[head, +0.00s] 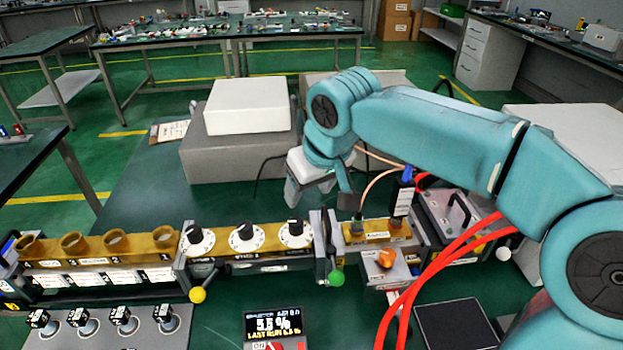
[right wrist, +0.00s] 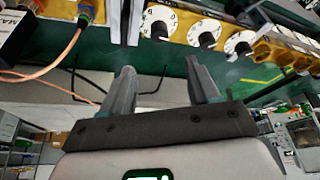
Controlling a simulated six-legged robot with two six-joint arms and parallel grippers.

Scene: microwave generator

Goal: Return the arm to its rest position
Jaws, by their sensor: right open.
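My right arm comes in from the right in the head view, its teal links reaching over the right part of the bench. My right gripper (head: 318,195) hangs behind the row of dials, pointing down. In the right wrist view its two fingers (right wrist: 160,90) are spread apart with nothing between them, so it is open and empty. The dials (head: 245,235) with black knobs and white faces lie in front of it in the head view and at the top of the wrist view. My left gripper is not in view.
A white box on a grey block (head: 190,160) stands behind the dials. Orange-red hoses (head: 440,250) run by my right arm. A black cable module (head: 402,197), a green ball lever (head: 336,278), a yellow ball lever (head: 197,295) and a display (head: 273,324) reading 5.5 % are close by.

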